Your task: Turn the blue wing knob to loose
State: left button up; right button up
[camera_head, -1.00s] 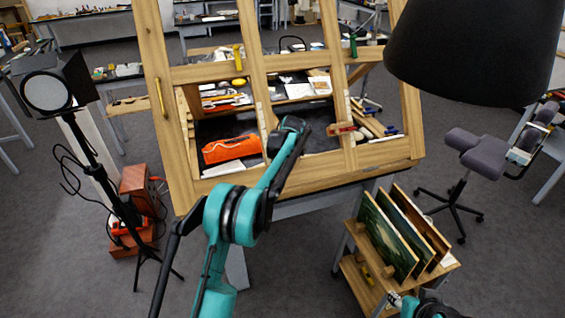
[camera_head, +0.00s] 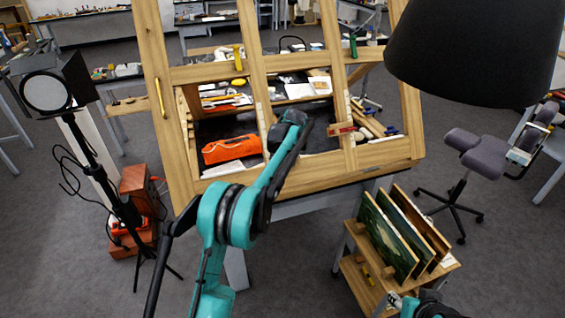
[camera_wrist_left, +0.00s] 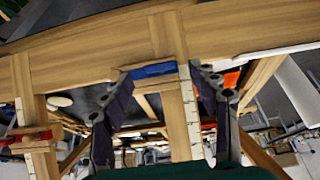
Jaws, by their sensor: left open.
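The blue wing knob (camera_wrist_left: 154,70) shows in the left wrist view as a flat blue bar across a wooden post of the easel frame (camera_wrist_left: 95,48). My left gripper (camera_wrist_left: 161,74) is open, with one dark finger on each side of the knob. I cannot tell whether either finger touches it. In the head view my left gripper (camera_head: 292,124) is in front of the middle post of the frame (camera_head: 258,65), and the knob is hidden behind it. My right gripper is not seen; only part of the right arm shows at the bottom right.
A red knob (camera_head: 341,129) is on the post to the right, with a green one (camera_head: 353,45) and a yellow one (camera_head: 238,59) higher up. A black lamp shade (camera_head: 475,50) hangs at right. A lamp stand (camera_head: 95,165) is at left, a picture rack (camera_head: 448,266) at lower right.

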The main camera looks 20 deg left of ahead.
pick_arm(q)
jog(key=v, duration=0.8)
jog(key=shift+r, duration=0.15)
jog(key=shift+s, duration=0.1)
jog(key=s+d+m+t+h+b, duration=0.15)
jog(key=s+m+b, duration=0.4)
jog(key=s, duration=1.85)
jog(key=s+d+f+m+t+h+b, duration=0.1)
jog(key=s+f+b, duration=0.5)
jog(key=s+f, duration=0.9)
jog(key=s+d, duration=0.1)
jog(key=s, duration=0.2)
jog(key=shift+s, duration=0.35)
